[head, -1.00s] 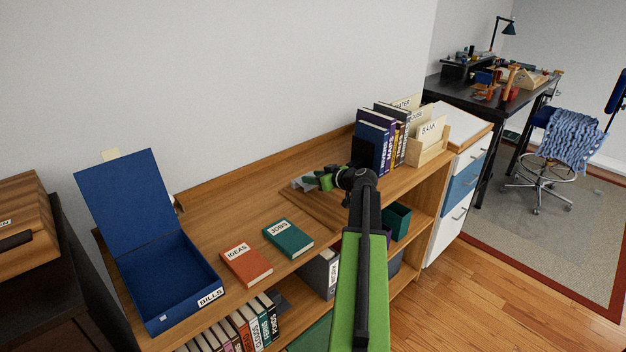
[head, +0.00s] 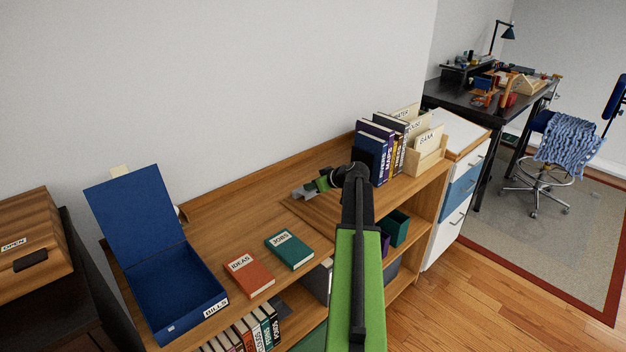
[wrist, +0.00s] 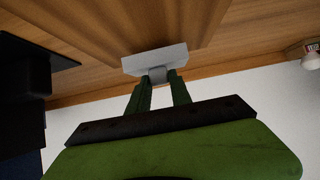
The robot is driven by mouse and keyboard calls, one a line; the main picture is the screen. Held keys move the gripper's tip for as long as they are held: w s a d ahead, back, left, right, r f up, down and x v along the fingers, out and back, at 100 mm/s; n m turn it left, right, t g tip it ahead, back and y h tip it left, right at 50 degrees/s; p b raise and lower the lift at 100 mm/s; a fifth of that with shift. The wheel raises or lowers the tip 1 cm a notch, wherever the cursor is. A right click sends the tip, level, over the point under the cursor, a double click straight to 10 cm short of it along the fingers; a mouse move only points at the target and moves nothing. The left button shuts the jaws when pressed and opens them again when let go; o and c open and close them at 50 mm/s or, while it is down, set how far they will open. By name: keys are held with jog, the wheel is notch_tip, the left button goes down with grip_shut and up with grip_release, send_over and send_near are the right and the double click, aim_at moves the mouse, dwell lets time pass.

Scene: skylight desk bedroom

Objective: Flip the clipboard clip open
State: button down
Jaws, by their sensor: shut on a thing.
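The brown wooden clipboard (head: 306,210) lies flat on the shelf top, partly hidden by my arm. Its grey metal clip (head: 303,192) is at the far edge. In the wrist view the pale grey clip plate (wrist: 155,59) lies across the board (wrist: 160,25), with a small darker grey tab (wrist: 158,74) at its lower edge. My gripper (head: 319,186) is at the clip. In the wrist view its green fingers (wrist: 158,86) are closed on either side of the tab. How far the clip is raised is hard to tell.
An open blue box (head: 180,290) stands left. Upright books (head: 371,155) and a wooden file holder (head: 427,155) stand close right. A wall (head: 270,80) rises behind.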

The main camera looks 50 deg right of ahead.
jog(key=r+g+p, duration=0.1)
jog(key=p, duration=0.1)
jog(key=w+r+g+p, duration=0.1)
jog(key=g+p, duration=0.1)
jog(key=p, duration=0.1)
jog(key=shift+w+d+r, duration=0.15)
jog(key=shift+w, duration=0.1)
jog(key=g+p, duration=0.1)
jog(key=w+g+p, duration=0.1)
jog(key=p, duration=0.1)
jog(key=shift+w+d+r+g, duration=0.1)
jog(key=shift+r+g, duration=0.1)
jog(key=shift+g, duration=0.1)
jog(key=w+g+p, duration=0.1)
jog(key=g+p, duration=0.1)
jog(key=shift+w+g+y, duration=0.15)
jog(key=shift+g+y, duration=0.15)
jog(key=shift+w+f+g+p, duration=0.1)
jog(key=shift+w+g+p, duration=0.4)
jog(key=shift+g, duration=0.9)
jog(key=c, duration=1.2)
grip_release()
jog(key=shift+o, duration=0.2)
